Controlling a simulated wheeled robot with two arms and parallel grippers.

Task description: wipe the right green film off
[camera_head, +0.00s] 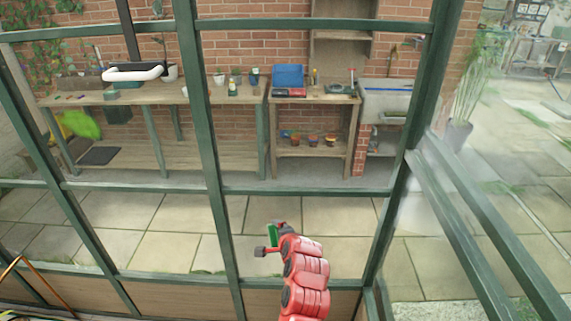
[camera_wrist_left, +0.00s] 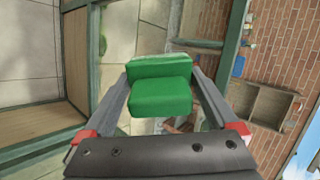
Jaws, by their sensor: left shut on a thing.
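My left gripper (camera_head: 266,243) is at the lower middle of the head view, in front of the glazed frame. It is shut on a green sponge (camera_head: 273,232). In the left wrist view the sponge (camera_wrist_left: 160,92) sits between the two fingers, with its broad face towards the camera. A bright green patch (camera_head: 81,125) shows in the left pane of the head view; I cannot tell whether it is film on the glass or something behind it. I see no clear green film in the middle pane. My right gripper is not in view.
Dark green frame bars (camera_head: 211,160) divide the panes. Behind them are a wooden bench (camera_head: 150,95), a shelf unit with small pots (camera_head: 312,150) and a paved floor. An angled frame (camera_head: 480,215) stands at the right. A white bar (camera_head: 135,72) shows upper left.

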